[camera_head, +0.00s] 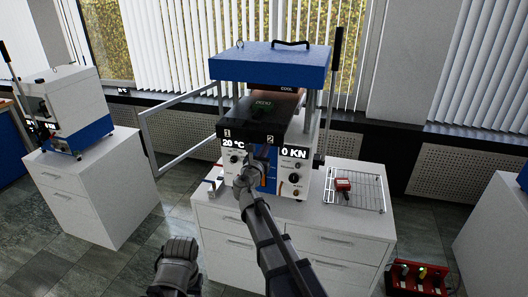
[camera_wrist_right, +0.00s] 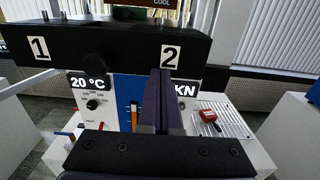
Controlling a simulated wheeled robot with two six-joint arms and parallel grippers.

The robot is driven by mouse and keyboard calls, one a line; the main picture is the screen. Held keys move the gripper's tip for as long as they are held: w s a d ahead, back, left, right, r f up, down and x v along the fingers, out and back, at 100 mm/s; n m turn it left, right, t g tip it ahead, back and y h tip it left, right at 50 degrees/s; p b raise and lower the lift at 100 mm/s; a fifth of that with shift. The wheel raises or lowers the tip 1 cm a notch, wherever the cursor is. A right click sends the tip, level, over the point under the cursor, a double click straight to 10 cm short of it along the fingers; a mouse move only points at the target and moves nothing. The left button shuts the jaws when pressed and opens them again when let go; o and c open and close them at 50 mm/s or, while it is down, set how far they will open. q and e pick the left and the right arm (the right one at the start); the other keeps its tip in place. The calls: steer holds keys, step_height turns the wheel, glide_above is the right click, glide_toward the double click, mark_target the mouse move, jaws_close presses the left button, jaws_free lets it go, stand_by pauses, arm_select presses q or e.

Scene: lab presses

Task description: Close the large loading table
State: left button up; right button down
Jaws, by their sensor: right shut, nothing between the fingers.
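The large loading table (camera_head: 262,110) is a dark slab jutting out of the front of the blue and white press (camera_head: 272,65). Its black front face carries the labels 1 and 2. In the right wrist view this face (camera_wrist_right: 130,45) spans the upper picture, with a round dark knob between the labels. My right gripper (camera_head: 262,153) is shut and empty, just in front of the press and low by the table's front face. Its fingers (camera_wrist_right: 161,85) show pressed together below the label 2; whether they touch the face I cannot tell. My left gripper's fingers are not visible.
A clear framed door (camera_head: 180,132) stands open at the press's left. A wire rack (camera_head: 368,188) with a red item (camera_head: 343,185) lies right of the press on the white cabinet (camera_head: 290,235). A smaller machine (camera_head: 65,110) stands on another cabinet at left.

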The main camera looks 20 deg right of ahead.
mark_target(260, 118)
steer(key=x, duration=2.6)
steer(key=shift+w+d+r, duration=0.1)
steer(key=shift+d, duration=0.05)
steer(key=v, duration=1.4)
steer(key=shift+s+a, duration=0.3)
